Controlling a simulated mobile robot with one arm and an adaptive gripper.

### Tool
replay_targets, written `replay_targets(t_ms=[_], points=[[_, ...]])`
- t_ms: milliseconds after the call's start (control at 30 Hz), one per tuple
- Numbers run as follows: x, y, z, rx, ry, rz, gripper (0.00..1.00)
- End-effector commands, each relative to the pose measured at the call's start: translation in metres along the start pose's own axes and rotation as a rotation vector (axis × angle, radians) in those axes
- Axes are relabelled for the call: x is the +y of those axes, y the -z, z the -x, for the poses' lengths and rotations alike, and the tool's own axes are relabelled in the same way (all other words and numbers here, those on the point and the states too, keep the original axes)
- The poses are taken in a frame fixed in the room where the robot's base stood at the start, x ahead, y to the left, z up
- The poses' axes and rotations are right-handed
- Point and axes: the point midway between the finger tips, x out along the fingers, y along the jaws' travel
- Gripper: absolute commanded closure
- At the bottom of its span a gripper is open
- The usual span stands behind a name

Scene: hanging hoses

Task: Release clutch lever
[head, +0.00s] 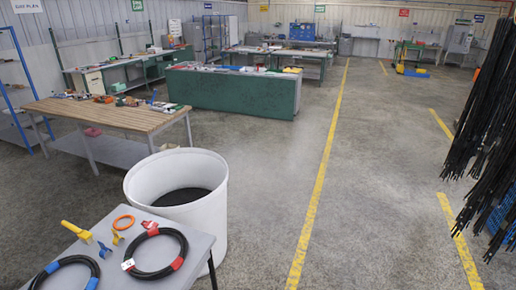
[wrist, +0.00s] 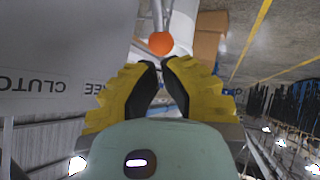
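My gripper (wrist: 161,62) has yellow stepped fingers with black inner pads, in the middle of the wrist view. The pads lean together towards the tips, with a narrow gap showing between them. An orange ball-shaped knob (wrist: 160,43) appears just past the fingertips, with a pale thin rod (wrist: 157,14) beyond it. I cannot tell whether the fingers touch or hold anything. A grey panel (wrist: 60,50) at the left carries upside-down lettering that reads partly "CLUTCH FREE" (wrist: 52,86). The head view shows neither the gripper nor the knob.
In the head view, a grey table (head: 190,250) with coiled hoses (head: 160,272) and a white bin (head: 215,205) stand at lower left. A wooden bench (head: 60,107) is behind. Dark hoses (head: 490,110) hang at right. The middle floor is clear.

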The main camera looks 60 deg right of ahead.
Motion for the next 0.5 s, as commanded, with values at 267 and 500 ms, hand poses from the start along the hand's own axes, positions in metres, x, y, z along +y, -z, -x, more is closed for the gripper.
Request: replay_targets(t_ms=[267,500], points=[[0.006,0.003,0.035,0.003,-0.006,-0.013,1.00],[0.005,0.003,0.062,0.004,-0.007,-0.015,1.00]])
